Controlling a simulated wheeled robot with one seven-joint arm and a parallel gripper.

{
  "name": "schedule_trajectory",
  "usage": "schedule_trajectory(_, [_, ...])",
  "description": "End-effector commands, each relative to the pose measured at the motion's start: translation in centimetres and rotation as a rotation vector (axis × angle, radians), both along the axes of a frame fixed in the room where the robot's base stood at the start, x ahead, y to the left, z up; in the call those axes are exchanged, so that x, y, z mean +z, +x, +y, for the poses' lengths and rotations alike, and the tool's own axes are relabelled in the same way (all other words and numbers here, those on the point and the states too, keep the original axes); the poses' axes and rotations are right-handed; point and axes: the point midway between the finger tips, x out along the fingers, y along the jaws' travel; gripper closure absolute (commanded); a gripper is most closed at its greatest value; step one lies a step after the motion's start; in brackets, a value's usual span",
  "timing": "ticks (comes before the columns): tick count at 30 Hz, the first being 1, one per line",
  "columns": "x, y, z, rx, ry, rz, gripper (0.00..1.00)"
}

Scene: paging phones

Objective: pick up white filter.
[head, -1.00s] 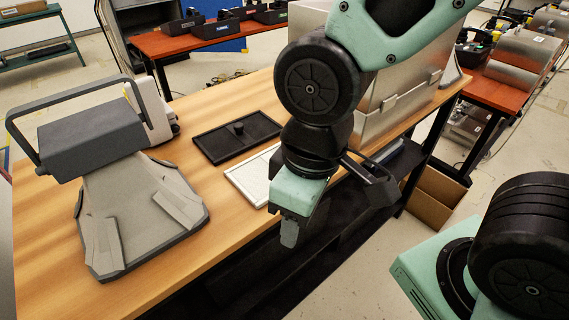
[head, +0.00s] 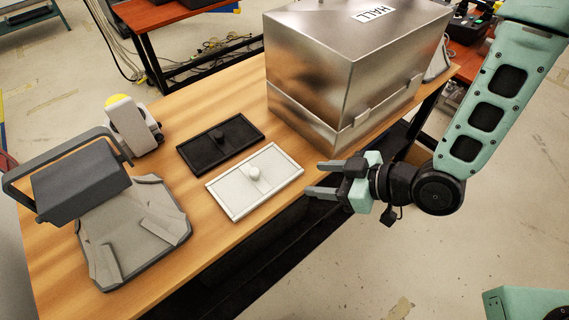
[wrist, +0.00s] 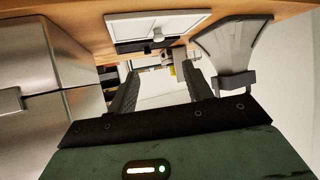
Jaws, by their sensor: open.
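The white filter (head: 230,196) is a flat, pale rectangular panel with a light frame and a round white knob in the middle. It lies flat on the wooden table near the front edge. In the wrist view a white panel (wrist: 140,24) shows at the top, beyond the fingers. My gripper (head: 316,178) is open and empty, just right of the filter and apart from it, with its fingers pointing left toward it. Both fingers also show spread apart in the wrist view (wrist: 160,72).
A black filter panel (head: 196,158) with a knob lies behind the white one. A large metal box (head: 310,75) stands behind and right, close to my gripper. A grey stand device (head: 135,230) and a white device (head: 128,125) stand left. Table (head: 225,240) is bare in front.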

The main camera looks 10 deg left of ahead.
Motion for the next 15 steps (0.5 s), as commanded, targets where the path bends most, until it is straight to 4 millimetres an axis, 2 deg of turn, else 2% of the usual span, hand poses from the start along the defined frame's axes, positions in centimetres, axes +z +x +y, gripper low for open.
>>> schedule_trajectory(15, [-1.2, 0.7, 1.5, 0.001, 0.024, -0.008, 0.50])
